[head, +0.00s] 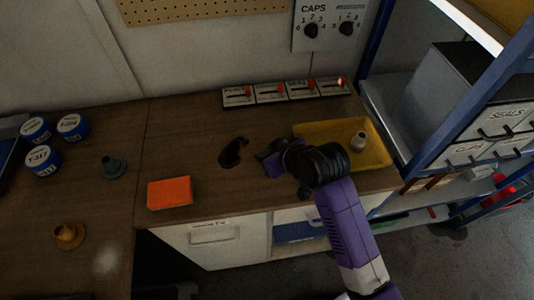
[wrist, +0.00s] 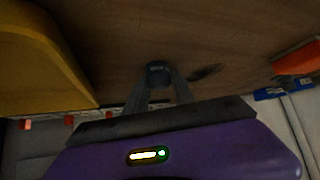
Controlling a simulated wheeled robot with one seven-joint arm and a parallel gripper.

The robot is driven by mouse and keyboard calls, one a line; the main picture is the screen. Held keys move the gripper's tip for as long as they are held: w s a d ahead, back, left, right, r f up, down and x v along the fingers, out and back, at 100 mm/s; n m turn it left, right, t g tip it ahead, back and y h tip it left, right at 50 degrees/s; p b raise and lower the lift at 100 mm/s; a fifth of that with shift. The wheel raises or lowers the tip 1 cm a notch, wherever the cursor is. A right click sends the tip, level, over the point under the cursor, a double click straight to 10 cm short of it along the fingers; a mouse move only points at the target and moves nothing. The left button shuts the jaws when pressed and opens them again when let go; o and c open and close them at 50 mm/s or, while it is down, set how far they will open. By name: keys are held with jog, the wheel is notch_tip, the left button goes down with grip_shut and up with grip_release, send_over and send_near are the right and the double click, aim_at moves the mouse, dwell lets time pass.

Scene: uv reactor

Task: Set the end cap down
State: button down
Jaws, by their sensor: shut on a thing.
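My gripper (head: 265,158) is over the wooden bench, just left of the yellow tray (head: 377,130). In the wrist view its two fingers (wrist: 160,92) close on a small dark blue-grey piece, the end cap (wrist: 158,69). The cap is at the fingertips with bench wood behind it. Its gap to the bench cannot be told. In the head view it is too dark and small to make out. Other cap-like flanged pieces stand apart: a grey one (head: 113,167) and a brass one (head: 69,235) at left, and a beige one (head: 359,141) in the tray.
A dark patch (head: 233,152) lies on the bench left of my gripper. An orange block (head: 170,192) sits near the front edge. Several blue-and-white jars (head: 43,158) stand at far left. A row of switch boxes (head: 287,92) lines the back. A blue-framed shelf (head: 430,120) stands at right.

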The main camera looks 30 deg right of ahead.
aim_at(267, 153)
notch_tip(267, 153, up, 20)
dwell(0.5)
